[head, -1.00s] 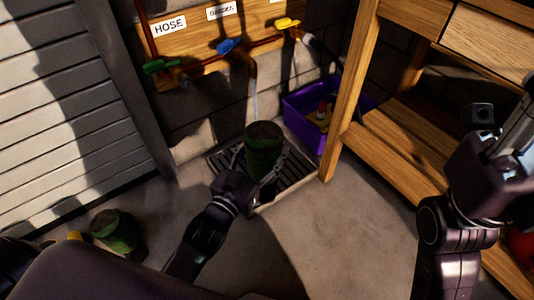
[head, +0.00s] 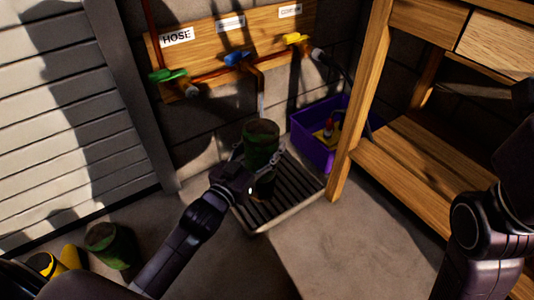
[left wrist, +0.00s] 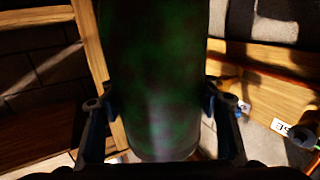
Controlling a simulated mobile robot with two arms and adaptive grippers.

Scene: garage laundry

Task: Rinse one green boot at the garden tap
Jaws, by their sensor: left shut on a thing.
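A green boot (head: 262,140) is upright over the floor drain tray (head: 290,205), its open top facing up. My left gripper (head: 243,172) is shut on it, a finger on either side; the left wrist view shows the mottled green shaft (left wrist: 155,80) between the fingers. The blue-handled tap (head: 237,57) is under the middle label, which I cannot read clearly. A thin pale stream (head: 261,103) shows between its spout and the boot top. Another green boot (head: 110,245) stands on the floor at lower left. My right arm is at the right edge, its fingertips out of view.
A green-handled tap (head: 168,75) under the HOSE label and a yellow-handled tap (head: 296,38) flank the blue one. A purple crate (head: 318,150) stands right of the tray, beside a wooden bench (head: 352,110). Yellow boots (head: 62,260) stand at lower left. Front floor is clear.

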